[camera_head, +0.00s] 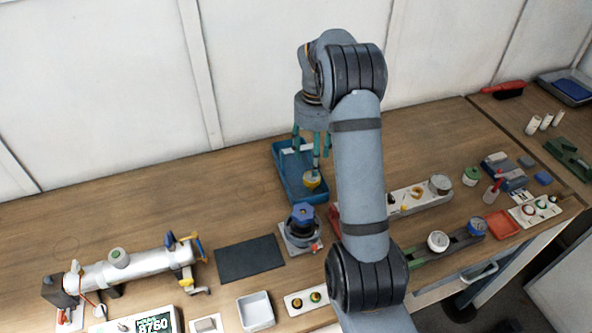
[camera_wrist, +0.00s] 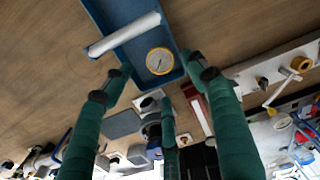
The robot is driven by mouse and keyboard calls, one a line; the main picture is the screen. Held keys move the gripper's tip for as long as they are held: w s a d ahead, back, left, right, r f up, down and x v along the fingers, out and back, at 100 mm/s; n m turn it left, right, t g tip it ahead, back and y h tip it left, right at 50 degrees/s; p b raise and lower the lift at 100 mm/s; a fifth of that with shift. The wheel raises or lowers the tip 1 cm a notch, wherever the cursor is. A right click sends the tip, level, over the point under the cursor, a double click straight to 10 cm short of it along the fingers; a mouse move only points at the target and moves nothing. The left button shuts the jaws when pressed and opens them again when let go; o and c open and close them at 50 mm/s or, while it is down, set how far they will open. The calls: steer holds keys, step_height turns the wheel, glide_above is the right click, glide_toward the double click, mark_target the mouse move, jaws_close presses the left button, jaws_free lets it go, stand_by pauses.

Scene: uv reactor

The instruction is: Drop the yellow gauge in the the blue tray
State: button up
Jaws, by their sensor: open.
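The yellow gauge (camera_head: 312,181), with a round white dial, shows inside the blue tray (camera_head: 285,175) near its front right end. In the wrist view the gauge (camera_wrist: 159,61) lies face up within the walls of the tray (camera_wrist: 97,14). My gripper (camera_head: 312,156) is above the tray with its green fingers spread. In the wrist view the gripper (camera_wrist: 160,82) is open, with nothing between the fingers. The head view does not show clearly how far the fingertips are above the gauge.
A white cylinder (camera_wrist: 124,35) lies across the tray beside the gauge. A blue-topped black device (camera_head: 302,222) stands in front of the tray. A dark mat (camera_head: 249,259) lies to the left. White holders and gauges are on the right. The bench left of the tray is clear.

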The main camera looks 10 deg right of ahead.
step_height(320, 180, up, 11)
steer(key=shift+f, duration=0.15)
stand_by(0.5)
step_height(320, 180, down, 11)
steer(key=shift+s+f, duration=0.1)
steer(key=shift+f, duration=0.1)
step_height(320, 180, up, 5)
steer(key=p, duration=0.4)
steer(key=shift+f, duration=0.15)
